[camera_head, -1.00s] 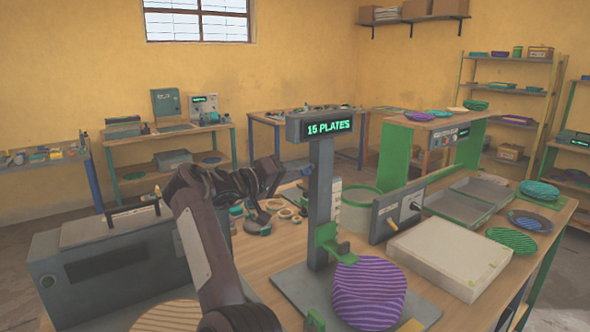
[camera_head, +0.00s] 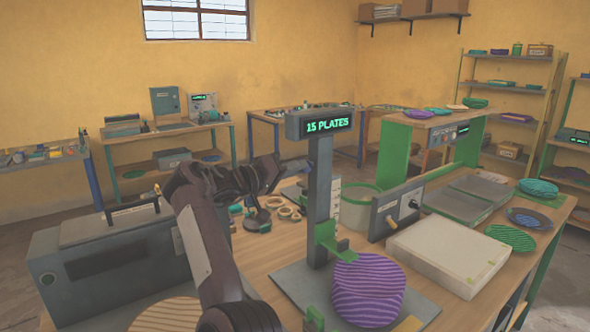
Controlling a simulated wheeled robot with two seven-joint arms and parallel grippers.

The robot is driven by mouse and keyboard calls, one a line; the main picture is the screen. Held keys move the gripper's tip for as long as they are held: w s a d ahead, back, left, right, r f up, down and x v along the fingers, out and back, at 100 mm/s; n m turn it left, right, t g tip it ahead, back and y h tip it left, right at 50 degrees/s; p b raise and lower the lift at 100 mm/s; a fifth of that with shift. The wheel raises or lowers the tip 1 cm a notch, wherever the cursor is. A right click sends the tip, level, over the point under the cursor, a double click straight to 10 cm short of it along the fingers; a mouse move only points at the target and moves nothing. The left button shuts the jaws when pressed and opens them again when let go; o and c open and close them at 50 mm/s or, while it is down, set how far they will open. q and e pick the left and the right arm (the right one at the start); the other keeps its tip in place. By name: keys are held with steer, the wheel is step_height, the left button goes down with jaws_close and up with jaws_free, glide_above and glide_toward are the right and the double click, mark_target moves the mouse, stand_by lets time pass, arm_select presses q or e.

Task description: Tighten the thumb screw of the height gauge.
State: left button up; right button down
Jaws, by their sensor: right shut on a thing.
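The height gauge is a grey post (camera_head: 319,200) on a flat grey base, with a display reading 15 PLATES on top. Its green carriage (camera_head: 327,238) reaches right, beside a purple striped plate stack (camera_head: 367,290) on the base. I cannot make out the thumb screw. My right gripper (camera_head: 268,175), dark, is at the end of the dark arm rising from the bottom. It appears left of the post and higher in the picture than the carriage. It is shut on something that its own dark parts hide. My left gripper is not in view.
A grey machine with a handle (camera_head: 110,270) stands at left on the wooden bench. Rings and small tools lie behind the arm.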

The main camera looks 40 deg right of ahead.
arm_select(q)
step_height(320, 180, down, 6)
steer(key=b, duration=0.6)
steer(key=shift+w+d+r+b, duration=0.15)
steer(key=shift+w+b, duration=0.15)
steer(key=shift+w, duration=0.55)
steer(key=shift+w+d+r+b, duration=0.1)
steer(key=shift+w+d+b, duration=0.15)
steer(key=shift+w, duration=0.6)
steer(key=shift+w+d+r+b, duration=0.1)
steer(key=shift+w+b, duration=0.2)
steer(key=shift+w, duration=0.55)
arm_select(e)
steer(key=shift+w+m, duration=0.1)
steer(key=shift+m, duration=14)
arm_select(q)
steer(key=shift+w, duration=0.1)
arm_select(e)
steer(key=c, duration=1.5)
jaws_free()
steer(key=shift+a, duration=0.1)
